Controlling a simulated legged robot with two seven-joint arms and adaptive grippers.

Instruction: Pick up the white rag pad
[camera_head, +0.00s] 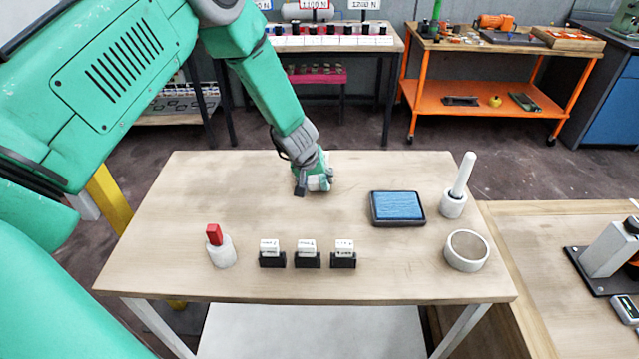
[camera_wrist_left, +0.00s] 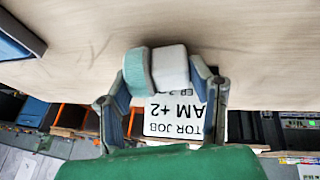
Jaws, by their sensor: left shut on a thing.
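My left gripper (camera_head: 314,186) is over the back middle of the wooden table, pointing down. In the left wrist view, its two fingers (camera_wrist_left: 162,88) are shut on the white rag pad (camera_wrist_left: 172,66), a small white block with a teal band on one end. In the head view, the pad (camera_head: 321,183) shows partly at the fingertips, close to the tabletop. I cannot tell whether it touches the table. My right gripper is in neither view.
On the table (camera_head: 200,180) are a dark tray with a blue pad (camera_head: 397,208), a white-handled tool in a holder (camera_head: 460,188), a white ring (camera_head: 466,251), a red-topped white piece (camera_head: 220,250) and three white blocks in black stands (camera_head: 307,255). The table's middle is clear.

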